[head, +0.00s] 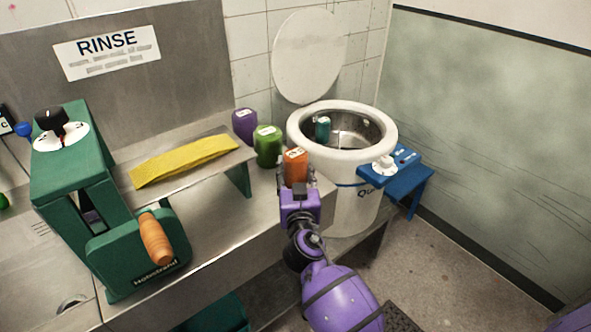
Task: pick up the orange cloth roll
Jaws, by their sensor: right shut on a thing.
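The orange cloth roll (295,165) stands upright near the front edge of the steel bench, in front of the white bucket. My right gripper (297,184) reaches it from the near side and is shut on it. The roll's upper part and pale-marked top show above the jaws; its lower part is hidden by the gripper. I cannot tell whether the roll touches the bench. My left gripper is not in view.
A green roll (268,147) and a purple roll (244,125) stand just behind on the left. The white bucket (360,190), lid open, holds a teal roll (323,128). A yellow cloth (184,161) lies on a raised shelf. A green wringer (130,255) with a wooden handle stands left.

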